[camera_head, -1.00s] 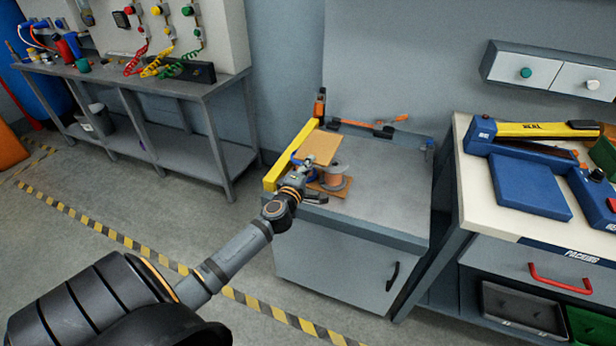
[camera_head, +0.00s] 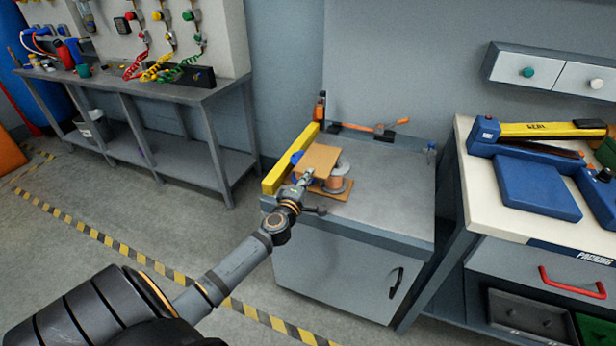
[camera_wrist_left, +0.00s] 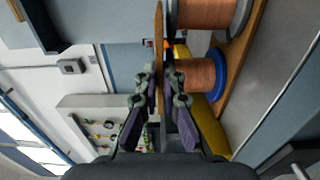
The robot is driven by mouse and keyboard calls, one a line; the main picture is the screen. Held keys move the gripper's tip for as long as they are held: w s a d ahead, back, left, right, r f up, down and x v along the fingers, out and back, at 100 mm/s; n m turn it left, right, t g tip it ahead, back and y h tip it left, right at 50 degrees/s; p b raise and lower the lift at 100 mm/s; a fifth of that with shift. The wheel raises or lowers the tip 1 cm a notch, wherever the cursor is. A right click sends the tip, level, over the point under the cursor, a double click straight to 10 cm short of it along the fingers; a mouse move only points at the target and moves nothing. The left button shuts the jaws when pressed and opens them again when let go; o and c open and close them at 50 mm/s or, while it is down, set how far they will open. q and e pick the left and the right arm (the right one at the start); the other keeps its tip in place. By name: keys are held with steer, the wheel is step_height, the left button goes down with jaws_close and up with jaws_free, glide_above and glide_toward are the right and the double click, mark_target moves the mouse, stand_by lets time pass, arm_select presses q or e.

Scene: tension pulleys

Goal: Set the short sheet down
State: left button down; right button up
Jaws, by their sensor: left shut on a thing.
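The short sheet (camera_head: 318,158) is a thin tan-brown board, roughly level, above the spools in the head view. My left gripper (camera_head: 307,177) is shut on its near edge. In the left wrist view the sheet (camera_wrist_left: 158,48) shows edge-on between the fingers (camera_wrist_left: 160,85). Below it stand a copper-wound spool with grey flanges (camera_head: 337,183) and one with a blue flange (camera_head: 296,157), on a brown base board (camera_head: 343,193). The sheet partly hides both spools. I cannot tell whether it touches them. My right gripper is not in view.
A yellow bar (camera_head: 290,160) runs along the left edge of the grey bench (camera_head: 385,190). An orange-handled tool (camera_head: 370,128) lies at the back. The bench's right half is clear. A packing table (camera_head: 480,190) stands to the right.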

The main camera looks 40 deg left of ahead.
arm_select(q)
steer(key=c, duration=1.5)
jaws_free()
steer(key=shift+r, duration=0.1)
steer(key=r+v, duration=0.1)
steer(key=v, duration=1.1)
steer(key=shift+p, duration=0.45)
